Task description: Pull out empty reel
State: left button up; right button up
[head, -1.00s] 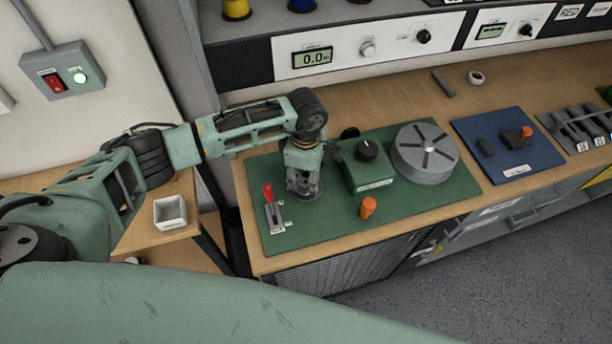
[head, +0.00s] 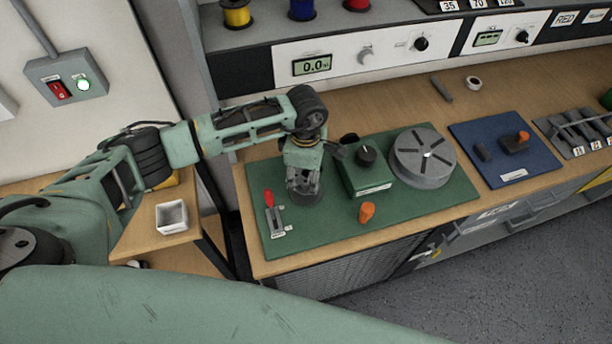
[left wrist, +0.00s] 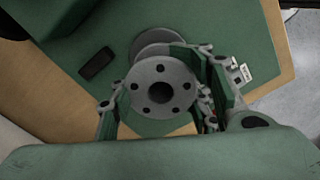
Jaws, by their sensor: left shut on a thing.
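The empty reel is a bare grey spool with a ring of holes in its flange, and it shows in the left wrist view (left wrist: 160,90) between my fingers. Its second flange shows behind the first. My left gripper (left wrist: 165,108) is shut on the reel, with one finger on each side of it. In the head view my left gripper (head: 304,184) points down over the left part of the green mat (head: 335,235), and the reel (head: 306,198) is mostly hidden under it. I cannot tell whether the reel touches the mat. My right gripper is not in view.
Right of my gripper stand a green box with a black knob (head: 366,172) and a grey slotted disc (head: 422,156). A red-handled lever (head: 270,208) is at the left and an orange knob (head: 366,212) in front. A white bin (head: 171,216) stands on the side table.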

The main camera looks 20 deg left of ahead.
pick_arm(q)
jog(key=shift+r, duration=0.2)
jog(key=shift+r, duration=0.15)
jog(key=shift+s+r+p, duration=0.1)
jog(key=shift+r+p, duration=0.3)
jog(key=shift+p, duration=0.05)
jog(key=shift+r+p, duration=0.4)
jog(key=shift+r, duration=0.45)
jog(key=shift+s+r, duration=0.1)
jog(key=shift+r, duration=0.45)
jog(key=shift+c, duration=0.2)
jog(key=shift+r+p, duration=1.45)
jog(key=shift+r, duration=1.05)
